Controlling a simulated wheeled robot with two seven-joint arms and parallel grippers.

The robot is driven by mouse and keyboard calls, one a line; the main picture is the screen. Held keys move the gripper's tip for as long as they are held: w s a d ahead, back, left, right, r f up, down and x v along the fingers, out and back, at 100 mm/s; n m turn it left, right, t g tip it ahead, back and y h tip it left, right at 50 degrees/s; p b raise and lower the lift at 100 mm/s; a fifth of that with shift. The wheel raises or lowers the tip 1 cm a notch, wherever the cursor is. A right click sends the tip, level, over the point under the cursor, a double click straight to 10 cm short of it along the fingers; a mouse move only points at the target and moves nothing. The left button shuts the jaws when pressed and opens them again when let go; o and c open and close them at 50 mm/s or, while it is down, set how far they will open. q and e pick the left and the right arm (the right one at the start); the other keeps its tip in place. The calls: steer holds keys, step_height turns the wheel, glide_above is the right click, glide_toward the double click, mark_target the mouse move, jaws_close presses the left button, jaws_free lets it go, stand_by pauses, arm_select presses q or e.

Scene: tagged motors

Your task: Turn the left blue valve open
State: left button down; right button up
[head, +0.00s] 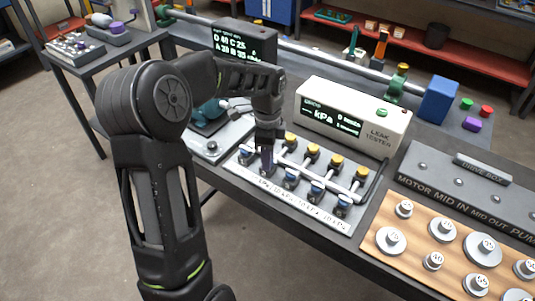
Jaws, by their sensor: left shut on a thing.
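A valve manifold (300,208) lies on the bench, with a row of blue valves along its front and yellow ones behind. The leftmost blue valve (244,154) shows just left of my left gripper (266,168). The gripper points down into the front row, shut on a blue valve that its fingers mostly hide. It appears to be the second from the left. Further blue valves (291,177) stand to its right. The valve's handle angle cannot be made out. My right gripper is not in view.
A white leak tester (352,117) stands behind the manifold, with yellow valves (313,150) in front of it. A wooden board with metal weights (442,229) and a grey motor tray (470,190) lie to the right. A dark display box (245,42) stands behind my arm.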

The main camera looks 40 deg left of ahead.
arm_select(q)
steer(key=shift+w+r+m+p, duration=0.15)
steer(key=shift+m+p, duration=0.15)
steer(key=shift+m, duration=1.1)
steer(key=c, duration=1.1)
jaws_free()
step_height(320, 180, up, 8)
steer(key=shift+f+b, duration=0.15)
steer(key=shift+b, duration=0.15)
